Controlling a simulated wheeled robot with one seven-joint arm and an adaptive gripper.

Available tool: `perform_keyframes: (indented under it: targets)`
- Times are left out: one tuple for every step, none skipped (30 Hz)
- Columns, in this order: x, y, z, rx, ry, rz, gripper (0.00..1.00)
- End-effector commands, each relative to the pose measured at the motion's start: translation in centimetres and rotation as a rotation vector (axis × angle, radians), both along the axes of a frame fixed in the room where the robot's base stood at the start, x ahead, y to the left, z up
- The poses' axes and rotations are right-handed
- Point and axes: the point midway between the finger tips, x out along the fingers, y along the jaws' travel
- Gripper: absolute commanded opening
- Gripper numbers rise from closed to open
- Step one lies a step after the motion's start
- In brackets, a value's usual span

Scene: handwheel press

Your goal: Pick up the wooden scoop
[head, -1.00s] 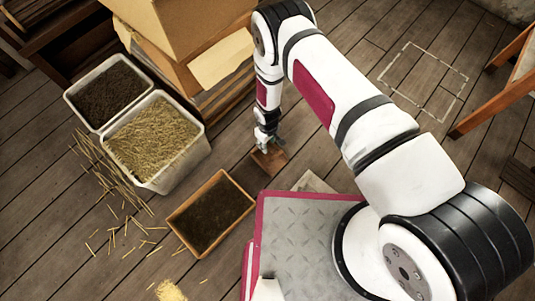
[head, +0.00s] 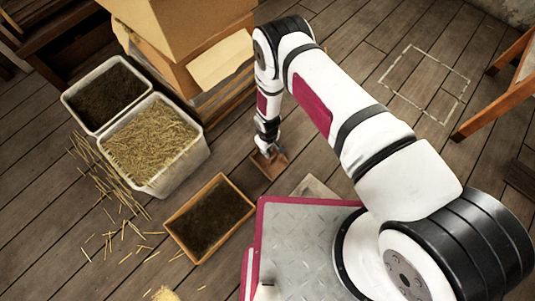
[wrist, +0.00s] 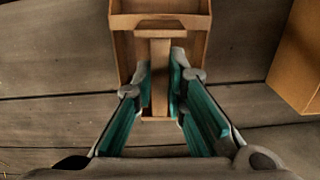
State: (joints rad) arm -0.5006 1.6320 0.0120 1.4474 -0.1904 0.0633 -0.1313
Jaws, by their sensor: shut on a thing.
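The wooden scoop (head: 280,163) is a small brown box-like piece below my gripper (head: 267,151) in the head view, partly hidden by it. In the wrist view, my gripper (wrist: 160,82) has its two teal-and-grey fingers on either side of a narrow wooden bar that looks like the handle of the scoop (wrist: 160,55). The fingers are shut on this bar. I cannot tell whether the scoop touches the floor.
A wooden tray of dark soil (head: 209,217) lies to the left on the plank floor. Behind it stand a white bin of straw (head: 170,180) and a white bin of dark soil (head: 68,101). Stacked boxes (head: 190,30) stand close behind my gripper.

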Motion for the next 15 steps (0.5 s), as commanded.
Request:
perform_keyframes:
  targets:
    - [0.0,0.0,0.2,0.001,-0.001,0.0,0.0]
    - [0.0,0.0,0.3,0.001,-0.001,0.0,0.0]
    - [0.1,0.0,0.7,0.001,-0.001,0.0,0.0]
    - [0.1,0.0,1.0,0.001,-0.001,0.0,0.0]
    - [0.1,0.1,1.4,0.001,-0.001,0.0,0.0]
    - [0.1,0.1,2.1,0.001,-0.002,0.0,0.0]
    - [0.1,0.1,2.7,0.001,-0.002,0.0,0.0]
    - [0.1,0.1,3.3,0.001,-0.002,0.0,0.0]
    - [0.1,0.1,4.1,0.001,-0.002,0.0,0.0]
    - [0.1,0.1,4.8,0.001,-0.002,0.0,0.0]
    - [0.1,0.1,5.4,0.001,-0.002,0.0,0.0]
    - [0.1,0.1,6.2,0.001,-0.002,0.0,0.0]
    - [0.1,0.1,6.7,0.001,-0.002,0.0,0.0]
    - [0.1,0.0,7.2,0.0,-0.001,0.0,0.0]
    - [0.1,0.1,7.9,0.0,-0.001,0.0,0.0]
